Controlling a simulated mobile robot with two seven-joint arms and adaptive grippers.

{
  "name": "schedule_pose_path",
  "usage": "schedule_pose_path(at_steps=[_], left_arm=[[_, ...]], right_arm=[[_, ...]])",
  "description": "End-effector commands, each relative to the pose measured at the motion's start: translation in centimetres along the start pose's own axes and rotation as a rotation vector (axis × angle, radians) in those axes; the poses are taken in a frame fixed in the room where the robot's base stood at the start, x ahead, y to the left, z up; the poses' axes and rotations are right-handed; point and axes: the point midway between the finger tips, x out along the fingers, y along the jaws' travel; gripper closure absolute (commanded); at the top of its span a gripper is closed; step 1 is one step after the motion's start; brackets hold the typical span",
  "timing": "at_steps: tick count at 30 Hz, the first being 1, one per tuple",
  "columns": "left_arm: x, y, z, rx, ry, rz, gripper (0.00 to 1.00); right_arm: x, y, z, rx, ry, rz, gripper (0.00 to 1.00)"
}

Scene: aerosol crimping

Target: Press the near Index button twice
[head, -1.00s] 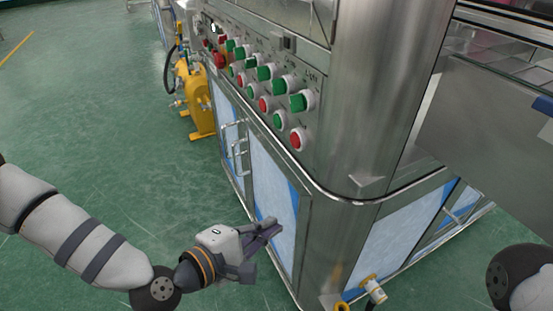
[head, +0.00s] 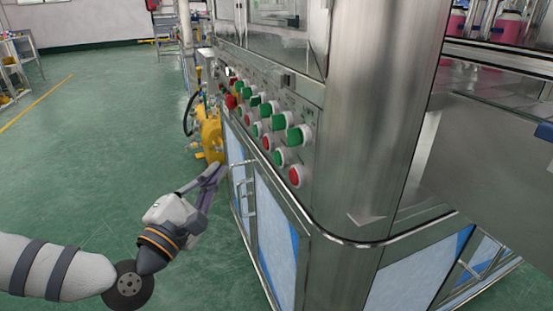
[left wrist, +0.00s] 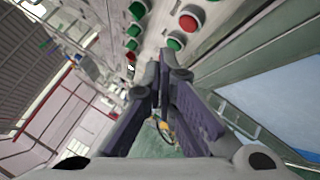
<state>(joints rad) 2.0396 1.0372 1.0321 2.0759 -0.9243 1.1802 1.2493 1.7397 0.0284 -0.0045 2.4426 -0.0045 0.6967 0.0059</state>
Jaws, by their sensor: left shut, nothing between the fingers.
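The control panel (head: 262,120) on the steel machine carries two slanting rows of round green and red buttons. The nearest are a large green knob (head: 299,135), a red button (head: 296,176) and a green button (head: 281,157). The labels are too small to read, so I cannot tell which is the near Index button.
A steel rail (head: 262,160) runs below the panel, above cabinet doors with handles (head: 243,190). A rounded steel corner post (head: 375,120) stands right of the buttons. A yellow unit (head: 210,135) stands beyond the gripper. The green floor at left is clear.

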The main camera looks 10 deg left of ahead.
Motion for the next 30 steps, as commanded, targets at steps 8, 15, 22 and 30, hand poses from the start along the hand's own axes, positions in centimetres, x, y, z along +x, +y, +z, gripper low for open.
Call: schedule_pose_path(at_steps=[8,15,22,30], left_arm=[[2.7,-2.2,2.0,0.0,-0.003,-0.003,1.0],[4.8,-3.8,3.5,0.0,-0.001,-0.002,1.0],[5.7,-4.3,4.2,0.0,-0.001,-0.002,1.0],[5.7,-4.3,4.2,0.0,0.0,-0.002,1.0]], right_arm=[[0.5,0.0,-0.1,0.0,-0.006,0.0,1.0],[1.1,0.0,-0.2,0.0,-0.013,0.0,1.0],[1.2,0.0,-0.3,0.0,-0.016,0.001,1.0],[1.2,0.0,-0.2,0.0,-0.016,0.001,1.0]])
